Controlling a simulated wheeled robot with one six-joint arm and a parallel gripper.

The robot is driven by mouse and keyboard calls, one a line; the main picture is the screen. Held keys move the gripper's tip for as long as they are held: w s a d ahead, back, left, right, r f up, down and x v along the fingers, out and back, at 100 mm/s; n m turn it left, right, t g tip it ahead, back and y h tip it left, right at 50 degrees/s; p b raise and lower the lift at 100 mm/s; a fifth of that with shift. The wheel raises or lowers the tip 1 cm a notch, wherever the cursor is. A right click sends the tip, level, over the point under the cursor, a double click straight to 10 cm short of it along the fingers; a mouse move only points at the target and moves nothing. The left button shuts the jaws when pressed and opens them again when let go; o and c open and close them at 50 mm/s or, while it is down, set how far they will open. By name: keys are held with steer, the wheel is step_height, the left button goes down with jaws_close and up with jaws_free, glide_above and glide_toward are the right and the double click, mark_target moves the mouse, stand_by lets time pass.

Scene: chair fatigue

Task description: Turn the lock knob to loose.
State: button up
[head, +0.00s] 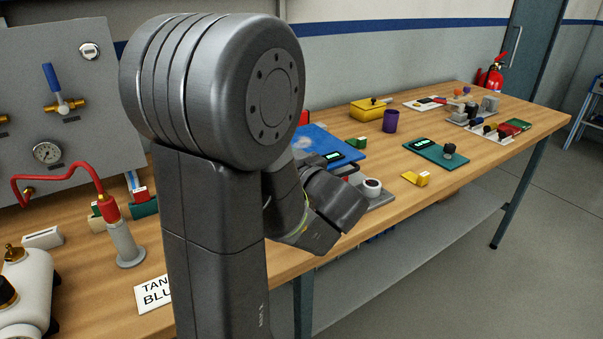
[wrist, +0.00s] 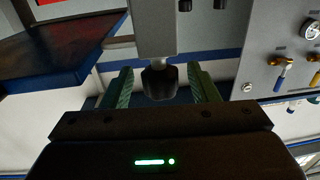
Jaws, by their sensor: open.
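In the wrist view a dark, rounded knob (wrist: 159,82) sits on a short pale stem at the edge of a grey block (wrist: 154,30). My gripper (wrist: 159,72) is open. Its two green-faced fingers stand on either side of the knob in the picture, with a gap on each side. I cannot tell how far the knob reaches in between them, nor read its setting. In the head view my arm hides the fingers and I cannot make out this knob.
A blue panel (wrist: 65,48) is at left in the wrist view. In the head view, a grey base with a white round part (head: 372,187), a yellow block (head: 416,179) and a teal board (head: 436,153) lie on the wooden bench (head: 400,207). A gauge panel (head: 90,120) stands at left.

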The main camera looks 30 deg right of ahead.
steer(key=s+d, duration=0.1)
steer(key=s, duration=1)
steer(key=shift+s+d, duration=0.3)
steer(key=shift+d, duration=0.1)
